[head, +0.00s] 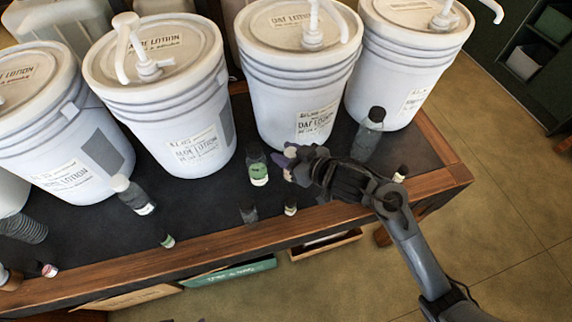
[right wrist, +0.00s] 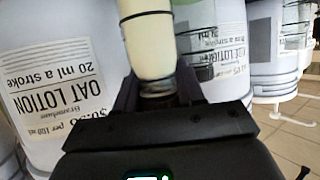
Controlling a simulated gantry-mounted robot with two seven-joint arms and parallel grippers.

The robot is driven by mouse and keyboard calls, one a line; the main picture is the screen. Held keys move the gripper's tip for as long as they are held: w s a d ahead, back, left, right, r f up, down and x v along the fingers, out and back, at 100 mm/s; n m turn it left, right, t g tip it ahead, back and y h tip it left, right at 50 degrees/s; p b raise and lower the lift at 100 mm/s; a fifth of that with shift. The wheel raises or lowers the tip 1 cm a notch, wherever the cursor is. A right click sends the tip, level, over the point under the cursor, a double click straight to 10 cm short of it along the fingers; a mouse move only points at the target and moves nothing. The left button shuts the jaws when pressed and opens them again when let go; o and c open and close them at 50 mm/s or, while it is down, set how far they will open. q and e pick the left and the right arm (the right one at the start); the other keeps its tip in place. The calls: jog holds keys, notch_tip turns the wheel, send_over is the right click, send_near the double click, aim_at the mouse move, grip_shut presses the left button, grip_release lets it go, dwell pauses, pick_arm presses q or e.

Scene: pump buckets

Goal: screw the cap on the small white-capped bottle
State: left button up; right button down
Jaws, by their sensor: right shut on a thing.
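My right gripper (head: 305,166) is above the dark tabletop, between a green-labelled bottle (head: 258,172) and a tall grey bottle (head: 368,135). It is shut on a small bottle with a pale top (head: 290,150), partly hidden by the fingers in the head view. In the right wrist view, a cream-coloured cylinder (right wrist: 150,45) rises from between the fingers (right wrist: 158,97), with a dark band near the top edge. I cannot tell how a cap sits on it. My left gripper is out of view.
Large white lotion buckets with pumps (head: 160,95) line the back of the table. Boxes (head: 230,272) lie below the edge.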

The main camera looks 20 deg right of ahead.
jog(key=shift+w+a+f, duration=0.1)
jog(key=shift+w, duration=0.05)
jog(key=shift+f+b, duration=1.05)
jog(key=shift+f, duration=1)
jog(key=c, duration=0.7)
grip_release()
jog(key=shift+f, duration=0.1)
